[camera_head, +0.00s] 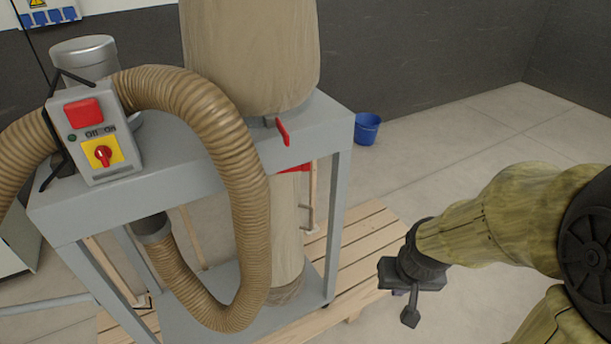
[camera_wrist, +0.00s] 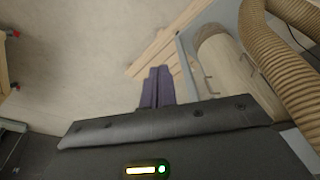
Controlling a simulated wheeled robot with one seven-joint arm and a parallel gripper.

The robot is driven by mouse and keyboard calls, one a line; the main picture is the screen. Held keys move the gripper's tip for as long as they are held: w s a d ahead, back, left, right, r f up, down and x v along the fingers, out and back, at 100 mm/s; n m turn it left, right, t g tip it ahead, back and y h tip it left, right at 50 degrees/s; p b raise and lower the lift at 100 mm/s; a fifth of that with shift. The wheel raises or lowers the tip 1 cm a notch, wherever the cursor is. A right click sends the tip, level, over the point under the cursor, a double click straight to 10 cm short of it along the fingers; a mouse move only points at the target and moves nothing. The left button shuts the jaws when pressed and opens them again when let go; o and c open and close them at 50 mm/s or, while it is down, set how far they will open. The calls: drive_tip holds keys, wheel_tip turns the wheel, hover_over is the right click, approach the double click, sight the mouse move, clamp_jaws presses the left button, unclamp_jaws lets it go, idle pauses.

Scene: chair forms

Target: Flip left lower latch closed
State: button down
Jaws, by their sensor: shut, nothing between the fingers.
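A grey machine frame (camera_head: 180,178) holds a beige upper bag (camera_head: 250,55) and a beige lower bag (camera_head: 286,230), which also shows in the wrist view (camera_wrist: 222,60). A red lever (camera_head: 282,131) hangs down from the rim above the frame top. Another red lever (camera_head: 294,168) lies roughly level just below the top, partly hidden by it. I cannot tell for sure which is the left lower latch. My gripper (camera_wrist: 158,70) is shut and empty, its purple fingers together. It is to the right of the frame, apart from both levers.
A ribbed tan hose (camera_head: 240,170) loops in front of the lower bag. A metal handle (camera_head: 308,217) stands out from that bag. A wooden pallet (camera_head: 365,240) lies under the frame. A blue bucket (camera_head: 366,128) stands behind. Floor at the right is clear.

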drive_tip(key=w+a+f+n+t+y+b, duration=0.1)
drive_tip(key=w+a+t+y+b, duration=0.1)
drive_tip(key=w+a+t, duration=0.5)
drive_tip(key=w+a+f+n+t+y+b, duration=0.2)
drive_tip(key=w+a+t+b, duration=0.3)
drive_tip(key=w+a, duration=0.5)
drive_tip(key=w+t+y, duration=0.1)
drive_tip(key=w+t, duration=0.1)
drive_tip(key=w, duration=0.5)
drive_tip(key=shift+t, duration=0.3)
drive_tip(key=p, duration=0.6)
approach(306, 168)
drive_tip(key=x, duration=0.5)
drive_tip(key=shift+w+a, duration=0.2)
drive_tip(key=shift+w, duration=0.15)
drive_tip(key=shift+w+a+f+p, duration=0.1)
drive_tip(key=shift+w+p, duration=0.2)
drive_tip(key=shift+w, duration=0.2)
